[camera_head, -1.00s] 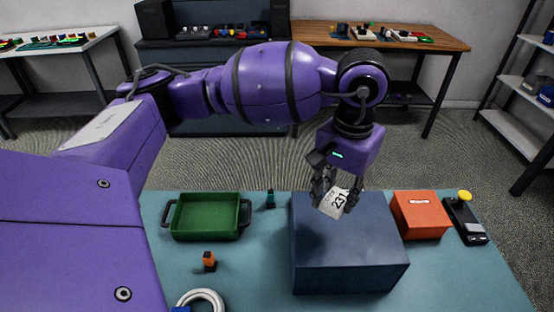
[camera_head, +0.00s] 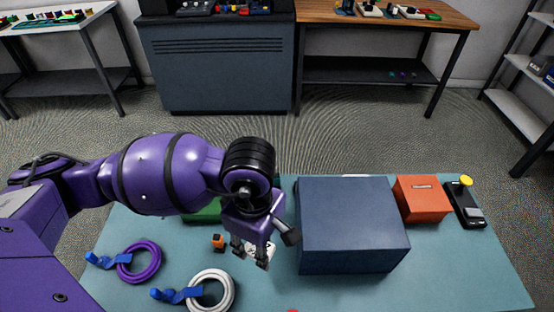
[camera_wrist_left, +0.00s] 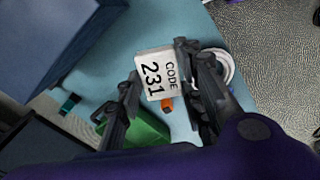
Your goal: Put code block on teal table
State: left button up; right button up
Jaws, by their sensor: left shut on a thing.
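The code block (camera_head: 262,252) is white with dark print, reading "CODE 231" in the left wrist view (camera_wrist_left: 158,74). My left gripper (camera_head: 250,256) is shut on it, with one finger on each side. It points down over the teal table (camera_head: 455,268), just left of the big blue box. The block appears low over the table; I cannot tell whether it touches. My gripper partly covers the block in the head view. My right gripper is not in view.
The blue box (camera_head: 352,225) stands right of my gripper. A small orange-topped piece (camera_head: 218,242) is close on the left. The green tray (camera_head: 203,212) is mostly hidden by my arm. White (camera_head: 212,290) and purple (camera_head: 140,262) cable rings lie in front. The front right is clear.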

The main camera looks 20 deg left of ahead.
pick_arm(q)
jog(key=s+d+n+p, duration=0.1)
jog(key=s+d+n, duration=0.3)
jog(key=s+n, duration=0.5)
jog(key=shift+n, duration=0.5)
jog(key=w+f, duration=0.1)
jog(key=w, duration=0.2)
jog(key=w+a+f, duration=0.1)
jog(key=w+f, duration=0.1)
jog(key=w, duration=0.1)
jog(key=w+a+f, duration=0.1)
jog(key=w, duration=0.2)
jog(key=shift+f, duration=0.2)
jog(key=w+f, duration=0.2)
jog(key=w+a+f, duration=0.1)
jog(key=w+f, duration=0.1)
jog(key=f, duration=0.1)
jog(key=shift+w+f, duration=0.2)
jog(key=shift+w, duration=0.2)
jog(key=shift+w+a+f, duration=0.1)
jog(key=shift+w+f, duration=0.45)
jog(key=shift+f, duration=1.5)
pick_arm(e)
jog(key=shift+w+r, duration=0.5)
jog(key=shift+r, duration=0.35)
pick_arm(q)
jog(key=shift+f, duration=0.1)
